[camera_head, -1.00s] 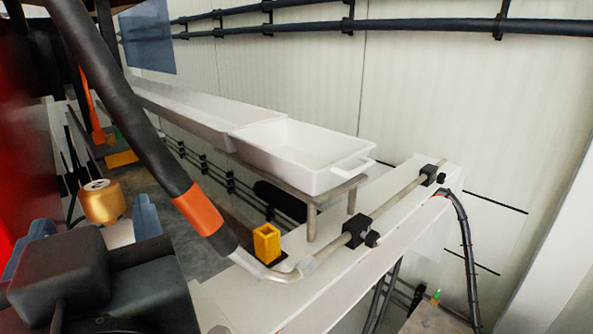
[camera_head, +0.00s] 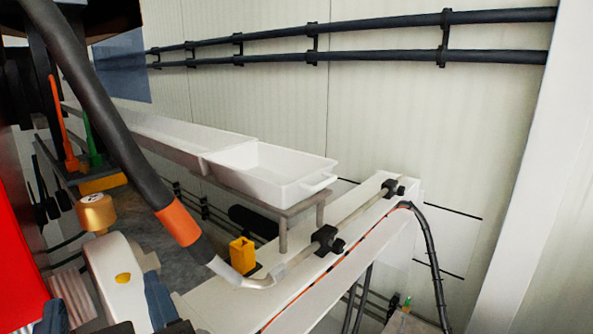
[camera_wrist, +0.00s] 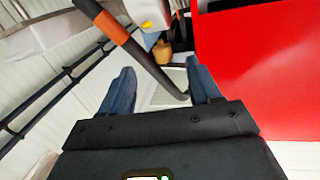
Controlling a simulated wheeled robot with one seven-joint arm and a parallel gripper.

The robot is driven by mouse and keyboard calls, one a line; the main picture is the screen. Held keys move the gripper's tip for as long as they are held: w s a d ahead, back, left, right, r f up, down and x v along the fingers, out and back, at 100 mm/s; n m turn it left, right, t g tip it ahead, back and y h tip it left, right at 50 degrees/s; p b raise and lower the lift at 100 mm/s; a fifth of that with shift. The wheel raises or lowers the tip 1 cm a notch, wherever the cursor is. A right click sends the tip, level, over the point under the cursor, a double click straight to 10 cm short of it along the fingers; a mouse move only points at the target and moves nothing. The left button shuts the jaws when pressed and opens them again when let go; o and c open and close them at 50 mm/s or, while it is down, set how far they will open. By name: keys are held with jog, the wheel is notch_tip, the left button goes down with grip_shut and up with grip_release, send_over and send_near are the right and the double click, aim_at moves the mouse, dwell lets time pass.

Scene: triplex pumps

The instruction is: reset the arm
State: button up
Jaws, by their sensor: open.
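My gripper (camera_wrist: 160,66) shows in the wrist view with its two blue fingers spread wide apart. Nothing is held between them. A black hose with an orange band (camera_wrist: 112,29) passes across the gap beyond the fingers; I cannot tell how far off it is. In the head view my gripper (camera_head: 106,300) is at the bottom left, partly cut off by the frame edge. The same hose (camera_head: 110,125) runs down to the right of it.
White trays (camera_head: 268,172) stand on a raised rack along the wall. A yellow square socket (camera_head: 242,255) sits by the white beam (camera_head: 345,238). A brass-coloured knob (camera_head: 97,212) is just above my gripper. A red surface (camera_wrist: 262,75) fills the wrist view's right side.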

jog(key=s+d+f+m+t+h, duration=0.1)
jog(key=s+d+f+m+h, duration=0.2)
jog(key=d+f, duration=0.6)
jog(key=s+d+f+m+h, duration=0.2)
jog(key=d+f, duration=0.6)
jog(key=d, duration=0.1)
jog(key=s+d+f+h, duration=0.2)
jog(key=s+d+h, duration=0.1)
jog(key=s+d, duration=0.6)
jog(key=s+d+f+m+h, duration=0.1)
jog(key=s+d+f+h, duration=0.1)
jog(key=s+d, duration=0.6)
jog(key=shift+s+d+f+m+h, duration=0.2)
jog(key=shift+s+d+m+h, duration=0.15)
jog(key=shift+s, duration=0.25)
